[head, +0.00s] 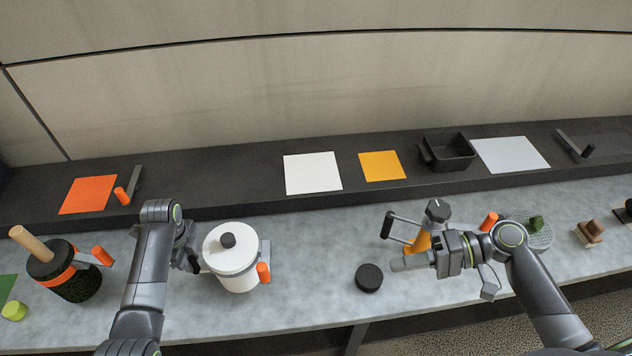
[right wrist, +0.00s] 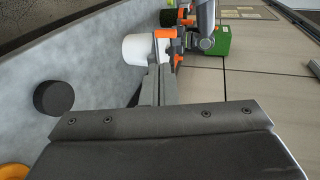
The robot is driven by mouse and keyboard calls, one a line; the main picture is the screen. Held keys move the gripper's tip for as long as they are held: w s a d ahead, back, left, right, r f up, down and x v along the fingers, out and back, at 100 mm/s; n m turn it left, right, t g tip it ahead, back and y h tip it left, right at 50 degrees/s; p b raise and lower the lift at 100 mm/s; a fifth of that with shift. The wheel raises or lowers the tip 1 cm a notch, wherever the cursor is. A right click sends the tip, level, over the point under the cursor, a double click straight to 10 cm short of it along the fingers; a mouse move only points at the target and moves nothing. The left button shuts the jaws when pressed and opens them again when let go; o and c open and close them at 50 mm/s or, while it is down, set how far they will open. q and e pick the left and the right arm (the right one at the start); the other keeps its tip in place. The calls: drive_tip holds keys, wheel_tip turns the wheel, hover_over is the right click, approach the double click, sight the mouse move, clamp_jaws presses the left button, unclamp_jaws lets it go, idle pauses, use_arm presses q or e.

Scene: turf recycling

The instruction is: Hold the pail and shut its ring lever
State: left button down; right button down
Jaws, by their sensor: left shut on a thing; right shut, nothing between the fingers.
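The white pail (head: 231,274), with a white lid and dark knob, stands upright on the grey worktop left of centre in the head view. Its ring lever (head: 263,272), with an orange grip, sticks out on the pail's right side beside a grey bracket. My left gripper (head: 198,262) is at the pail's left side, shut on the pail; the exact contact is partly hidden. My right gripper (head: 402,263) is shut and empty, well right of the pail and apart from it. The right wrist view shows the pail (right wrist: 138,48) beyond the closed fingers (right wrist: 157,88).
A black puck (head: 369,278) lies on the worktop between the pail and my right gripper. A dark pot with an orange band (head: 75,282) stands at far left. An orange tool (head: 421,241) stands behind my right gripper. A black tray (head: 450,152) sits on the back shelf.

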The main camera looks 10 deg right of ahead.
drive_tip(key=shift+d+r, duration=0.15)
drive_tip(key=shift+d, duration=0.35)
use_arm(q)
drive_tip(key=c, duration=1.1)
unclamp_jaws()
drive_tip(key=shift+c, duration=0.2)
wheel_tip(320, 180, up, 7)
drive_tip(key=shift+r, duration=0.2)
use_arm(e)
drive_tip(key=shift+a, duration=0.1)
